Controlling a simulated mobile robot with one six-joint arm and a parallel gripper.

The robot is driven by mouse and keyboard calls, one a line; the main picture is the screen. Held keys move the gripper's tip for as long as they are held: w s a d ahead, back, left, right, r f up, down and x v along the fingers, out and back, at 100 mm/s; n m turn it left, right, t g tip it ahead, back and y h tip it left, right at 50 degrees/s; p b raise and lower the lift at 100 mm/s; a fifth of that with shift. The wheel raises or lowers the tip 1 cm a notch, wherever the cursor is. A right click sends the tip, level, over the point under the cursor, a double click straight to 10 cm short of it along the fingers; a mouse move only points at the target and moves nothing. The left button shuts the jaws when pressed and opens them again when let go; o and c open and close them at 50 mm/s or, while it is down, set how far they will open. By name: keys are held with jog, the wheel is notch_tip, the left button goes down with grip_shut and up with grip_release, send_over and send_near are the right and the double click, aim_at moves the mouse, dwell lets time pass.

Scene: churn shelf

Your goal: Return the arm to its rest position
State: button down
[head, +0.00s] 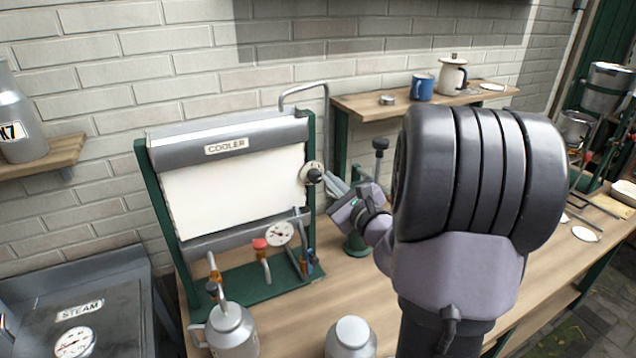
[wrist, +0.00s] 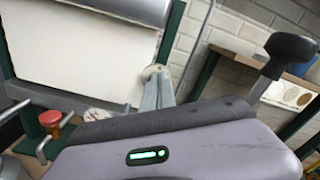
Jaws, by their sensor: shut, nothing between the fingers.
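My gripper (head: 335,187) is in the middle of the head view, close to a dark knob (head: 315,175) on the right side of the cooler (head: 235,185). Its fingers are shut with nothing between them. I cannot tell whether the fingertips touch the knob. In the wrist view the gripper fingers (wrist: 158,92) point toward the cooler's right edge, and a pale round disc shows at their tips. My arm fills the right middle of the head view and hides part of the bench.
A black-topped lever (head: 380,145) stands just behind my gripper. A gauge (head: 279,234) and red-capped valve (head: 260,245) stand in front of the cooler. Metal cans (head: 232,332) are at the bench front. A shelf (head: 365,106) behind holds a blue mug (head: 422,87) and a white pot (head: 453,75).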

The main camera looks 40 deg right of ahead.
dwell(0.3)
jog(key=a+r+n+g+y+b, duration=0.15)
jog(key=a+n+y, duration=0.45)
jog(key=a, duration=0.7)
jog(key=a+n+g+y, duration=0.2)
jog(key=a+n+y, duration=0.35)
jog(key=a, duration=0.75)
jog(key=s+a+f+n+g+b, duration=0.2)
jog(key=s+a+f+n+g, duration=0.3)
jog(key=s+a+n+g, duration=0.55)
jog(key=s+f+n+t+h, duration=0.1)
jog(key=s+f+n+h, duration=0.1)
jog(key=s, duration=0.3)
jog(key=s+d+f+n+t+h+b, duration=0.1)
jog(key=s+f+n+h, duration=0.1)
jog(key=s, duration=0.4)
jog(key=shift+d+n+h, duration=0.25)
jog(key=shift+n+h, duration=0.3)
jog(key=shift+n, duration=0.65)
